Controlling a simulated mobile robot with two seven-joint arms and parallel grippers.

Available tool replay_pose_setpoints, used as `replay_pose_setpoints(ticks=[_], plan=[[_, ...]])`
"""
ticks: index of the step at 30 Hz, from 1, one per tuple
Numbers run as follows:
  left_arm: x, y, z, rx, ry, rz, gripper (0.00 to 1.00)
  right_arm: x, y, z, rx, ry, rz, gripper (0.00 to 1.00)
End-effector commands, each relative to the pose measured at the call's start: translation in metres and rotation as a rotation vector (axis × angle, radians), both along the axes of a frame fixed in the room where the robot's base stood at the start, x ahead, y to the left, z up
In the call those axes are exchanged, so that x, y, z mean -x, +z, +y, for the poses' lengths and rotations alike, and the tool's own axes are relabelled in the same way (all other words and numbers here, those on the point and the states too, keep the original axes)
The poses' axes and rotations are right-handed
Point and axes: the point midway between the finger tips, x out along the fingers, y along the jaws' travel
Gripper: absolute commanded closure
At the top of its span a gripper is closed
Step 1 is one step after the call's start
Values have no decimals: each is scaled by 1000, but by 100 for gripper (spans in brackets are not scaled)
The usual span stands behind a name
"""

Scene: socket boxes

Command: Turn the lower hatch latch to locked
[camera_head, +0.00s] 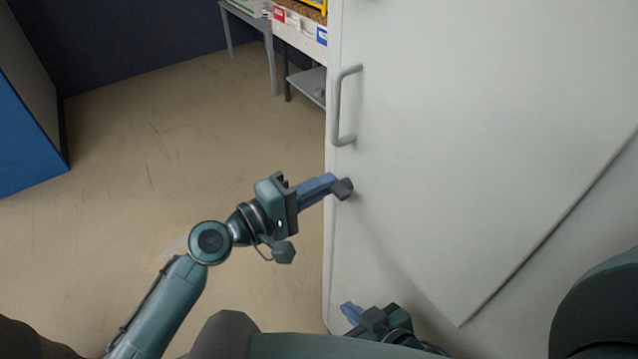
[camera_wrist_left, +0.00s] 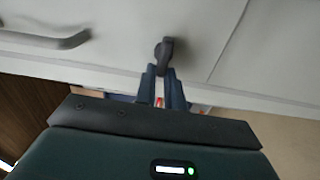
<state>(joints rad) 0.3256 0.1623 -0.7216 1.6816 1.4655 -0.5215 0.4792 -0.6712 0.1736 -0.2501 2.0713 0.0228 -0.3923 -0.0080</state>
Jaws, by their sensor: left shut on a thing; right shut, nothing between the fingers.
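The hatch latch (camera_head: 344,189) is a small dark knob on the white door panel, below the door's grey handle. My left gripper (camera_head: 333,184) reaches in from the left with its blue fingers shut on the latch. In the left wrist view the dark latch (camera_wrist_left: 166,52) sits at the tips of my left gripper (camera_wrist_left: 163,75). The fingers partly hide the latch, and I cannot tell its exact turn. My right gripper (camera_head: 349,313) is low in the head view, near the bottom of the door, shut and empty, apart from the latch.
The white door (camera_head: 450,120) fills the right side, with a grey bar handle (camera_head: 345,105) above the latch. The handle also shows in the left wrist view (camera_wrist_left: 45,40). A blue cabinet (camera_head: 28,140) stands at the far left. A grey table (camera_head: 300,60) is behind. The floor between is clear.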

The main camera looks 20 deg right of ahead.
Motion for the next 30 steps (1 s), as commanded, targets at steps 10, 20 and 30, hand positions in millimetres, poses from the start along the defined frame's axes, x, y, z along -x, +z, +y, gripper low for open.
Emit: replay_pose_setpoints(ticks=[10, 20, 30], plan=[[0, -1, 0, 16, 0, 43, 100, -3, 3, 0, -3, -6, -6, 100], [0, -1, 0, 15, 0, 42, 86, -4, 4, 0, -2, -6, -8, 100], [0, -1, 0, 15, 0, 40, 67, -4, 4, 0, -2, -6, -8, 100]])
